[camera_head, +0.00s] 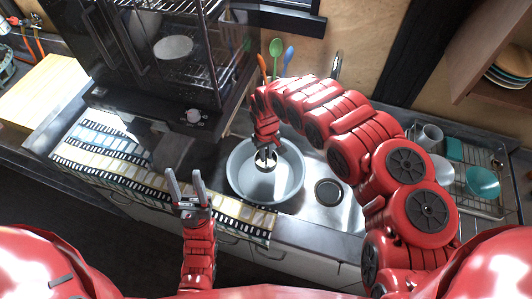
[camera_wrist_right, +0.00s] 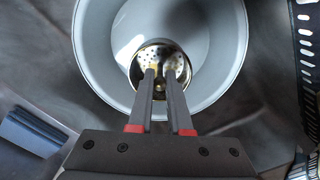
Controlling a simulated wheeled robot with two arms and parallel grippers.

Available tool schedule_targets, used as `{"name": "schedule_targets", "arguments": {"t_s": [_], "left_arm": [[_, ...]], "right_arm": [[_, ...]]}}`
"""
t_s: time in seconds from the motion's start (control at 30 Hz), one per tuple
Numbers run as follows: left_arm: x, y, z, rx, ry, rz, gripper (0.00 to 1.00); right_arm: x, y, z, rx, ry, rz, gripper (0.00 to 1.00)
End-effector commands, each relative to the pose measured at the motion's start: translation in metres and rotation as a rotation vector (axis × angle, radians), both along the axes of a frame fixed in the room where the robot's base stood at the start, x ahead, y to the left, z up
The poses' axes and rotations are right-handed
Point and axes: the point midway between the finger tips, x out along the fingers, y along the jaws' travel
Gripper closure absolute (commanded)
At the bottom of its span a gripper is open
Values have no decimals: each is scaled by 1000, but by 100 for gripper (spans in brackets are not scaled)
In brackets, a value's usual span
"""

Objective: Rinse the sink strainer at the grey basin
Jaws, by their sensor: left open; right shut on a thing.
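The grey basin (camera_head: 239,187) is a round, light grey bowl beside the drain in the metal sink area. It also shows in the right wrist view (camera_wrist_right: 225,85). The sink strainer (camera_wrist_right: 180,62) is a small round metal cup with holes. In the head view the strainer (camera_head: 266,165) shows at the basin's inside, partly hidden by the gripper. My right gripper (camera_head: 266,152) points down over the basin and is shut on the strainer; its fingers (camera_wrist_right: 160,75) meet the strainer's near side. My left gripper (camera_head: 186,182) is open and empty in front of the counter, left of the basin.
A dark drain (camera_head: 328,192) lies right of the basin. A dish rack (camera_head: 470,180) with cups and bowls stands farther right. A black oven (camera_head: 175,60) stands at the back left. A faucet (camera_head: 337,64) is behind my right arm.

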Motion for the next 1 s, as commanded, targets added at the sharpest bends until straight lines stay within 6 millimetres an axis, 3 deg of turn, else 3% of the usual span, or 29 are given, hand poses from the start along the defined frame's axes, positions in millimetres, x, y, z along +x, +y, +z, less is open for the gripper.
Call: {"name": "schedule_targets", "arguments": {"t_s": [0.03, 0.5, 1.0], "left_arm": [[0, 0, -10, 0, 0, 0, 50], [0, 0, -54, 0, 0, 0, 50], [0, 0, -93, 0, 0, 0, 50]], "right_arm": [[0, 0, -11, 1, 0, 0, 100], [-1, 0, -64, 0, 2, 0, 100], [0, 0, -110, 0, 0, 0, 100]]}}
